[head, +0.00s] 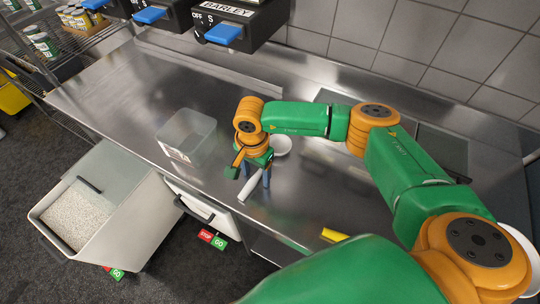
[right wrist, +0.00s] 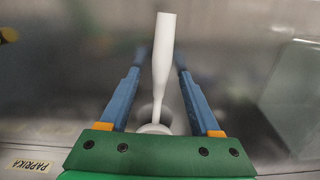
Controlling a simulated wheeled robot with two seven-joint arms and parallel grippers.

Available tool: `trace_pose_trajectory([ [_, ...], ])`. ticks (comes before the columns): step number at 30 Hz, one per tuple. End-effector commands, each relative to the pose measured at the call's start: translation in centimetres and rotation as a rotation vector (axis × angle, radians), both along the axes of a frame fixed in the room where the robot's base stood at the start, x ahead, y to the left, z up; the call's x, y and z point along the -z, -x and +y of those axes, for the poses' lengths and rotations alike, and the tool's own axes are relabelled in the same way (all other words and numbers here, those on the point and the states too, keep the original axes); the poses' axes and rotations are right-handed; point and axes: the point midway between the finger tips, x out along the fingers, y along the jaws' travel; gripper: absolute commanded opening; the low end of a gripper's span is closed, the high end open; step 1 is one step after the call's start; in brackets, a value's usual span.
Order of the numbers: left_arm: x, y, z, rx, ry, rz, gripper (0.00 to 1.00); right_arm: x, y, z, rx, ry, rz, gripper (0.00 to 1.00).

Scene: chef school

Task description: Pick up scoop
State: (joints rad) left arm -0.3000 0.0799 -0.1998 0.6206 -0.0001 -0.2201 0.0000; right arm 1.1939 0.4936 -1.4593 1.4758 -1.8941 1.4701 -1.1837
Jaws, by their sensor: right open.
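A white scoop (head: 250,187) lies on the steel counter below my right gripper (head: 256,177) in the head view. Its pale handle points toward the counter's front edge. A white round bowl shape (head: 281,145) shows just behind the gripper and appears to be the scoop's head; the arm hides the part between. In the right wrist view the scoop's handle (right wrist: 165,45) runs lengthwise between the two blue fingers. The fingers are apart, with a gap on both sides of the handle. My left gripper is not in view.
A clear empty container (head: 187,137) stands on the counter left of my right gripper. An open bin of white grains (head: 78,215) is pulled out at the lower left. Dispensers with blue levers (head: 224,33) hang above the back. A yellow object (head: 334,235) lies near the front edge.

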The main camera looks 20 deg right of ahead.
Motion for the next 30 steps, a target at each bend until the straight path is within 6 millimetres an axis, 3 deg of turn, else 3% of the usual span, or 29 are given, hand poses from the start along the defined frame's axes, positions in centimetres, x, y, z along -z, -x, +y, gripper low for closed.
trace_pose_trajectory([
  [1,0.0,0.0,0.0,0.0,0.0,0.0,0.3,0.0,0.0,0.0,0.0,0.0,0.0,0.56],
  [7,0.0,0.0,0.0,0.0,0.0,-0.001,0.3,0.0,0.0,0.0,0.0,0.0,0.0,0.01],
  [20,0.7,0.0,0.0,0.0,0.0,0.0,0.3,-0.4,-0.1,0.0,0.0,0.0,-0.002,0.0],
  [25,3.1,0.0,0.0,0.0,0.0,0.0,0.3,-2.9,-0.2,0.3,-0.004,-0.001,-0.007,0.0],
  [30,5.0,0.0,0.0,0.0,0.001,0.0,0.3,-7.4,-0.6,4.2,-0.005,-0.001,-0.007,0.0],
])
